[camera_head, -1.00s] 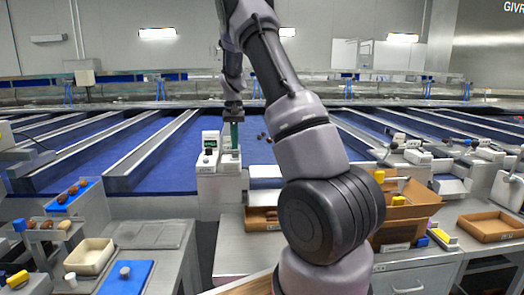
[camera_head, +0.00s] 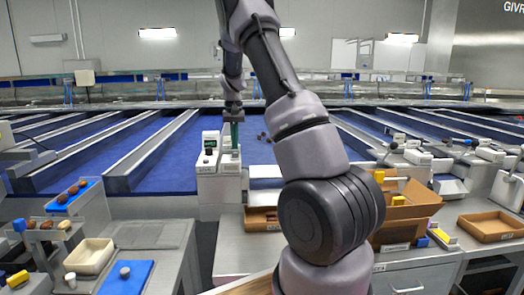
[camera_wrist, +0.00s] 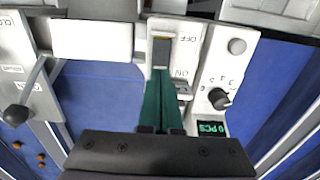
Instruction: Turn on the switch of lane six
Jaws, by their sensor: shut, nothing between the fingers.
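The switch (camera_wrist: 162,52) is a dark rocker in a white housing, marked OFF at its far end and ON at its near end in the wrist view. My gripper (camera_wrist: 163,80) has green fingers pressed together, empty, with the tips over or at the ON end of the rocker. I cannot tell whether they touch it. In the head view my gripper (camera_head: 234,145) points down in front of the white switch box (camera_head: 230,165), and the fingers hide part of it. No lane number is legible.
Beside the switch are a dark dial (camera_wrist: 219,97) and a green display (camera_wrist: 211,128) reading 0 PCS. A lever with a black knob (camera_wrist: 15,115) stands at the left of the wrist view. Blue lanes (camera_head: 165,165) lie behind. An open cardboard box (camera_head: 405,212) stands at right.

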